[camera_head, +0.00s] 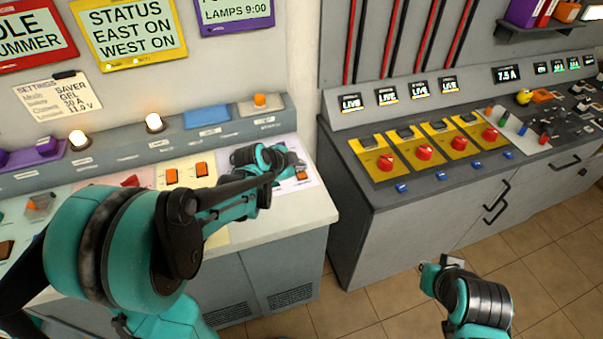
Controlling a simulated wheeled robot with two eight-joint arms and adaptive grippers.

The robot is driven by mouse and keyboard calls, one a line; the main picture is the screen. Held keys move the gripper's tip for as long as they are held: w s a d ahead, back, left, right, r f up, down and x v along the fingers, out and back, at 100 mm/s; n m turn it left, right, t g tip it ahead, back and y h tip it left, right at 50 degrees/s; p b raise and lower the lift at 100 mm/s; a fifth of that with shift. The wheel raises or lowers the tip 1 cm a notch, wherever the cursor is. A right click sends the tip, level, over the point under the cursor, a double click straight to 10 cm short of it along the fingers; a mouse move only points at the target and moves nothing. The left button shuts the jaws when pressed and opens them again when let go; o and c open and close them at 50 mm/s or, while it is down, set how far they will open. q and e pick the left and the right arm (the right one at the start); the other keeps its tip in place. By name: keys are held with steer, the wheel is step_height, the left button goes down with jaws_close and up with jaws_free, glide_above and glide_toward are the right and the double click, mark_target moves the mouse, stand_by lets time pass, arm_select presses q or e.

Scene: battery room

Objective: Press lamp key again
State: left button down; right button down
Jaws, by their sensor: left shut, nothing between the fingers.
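My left gripper (293,168) is over the white panel at the right end of the left console (308,210). It is shut and holds nothing. An orange key (302,175) shows just beside and below its fingertips, partly hidden by them; I cannot tell whether they touch. A small orange lamp (260,99) stands on the ledge behind this panel. A purple-framed sign reading "LAMPS 9:00" (236,13) hangs above. My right gripper (430,277) is at the lower right, above the floor, and its fingers are not clear.
Two orange switches (172,176) sit on the cream panel to the left. Two lit white lamps (154,123) stand on the ledge. The right bench (350,190) carries yellow plates with red knobs (425,152). Open tiled floor (375,315) lies in front.

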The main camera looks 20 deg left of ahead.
mark_target(300, 176)
arm_select(q)
step_height(300, 176, up, 5)
steer(key=p, duration=0.3)
steer(key=shift+p, duration=0.3)
steer(key=shift+f, duration=0.15)
steer(key=s+r+n+g+y, duration=0.1)
steer(key=s+r+n+y, duration=0.1)
steer(key=s+n, duration=1.1)
steer(key=s+y, duration=0.1)
steer(key=s, duration=1.1)
steer(key=shift+r, duration=0.35)
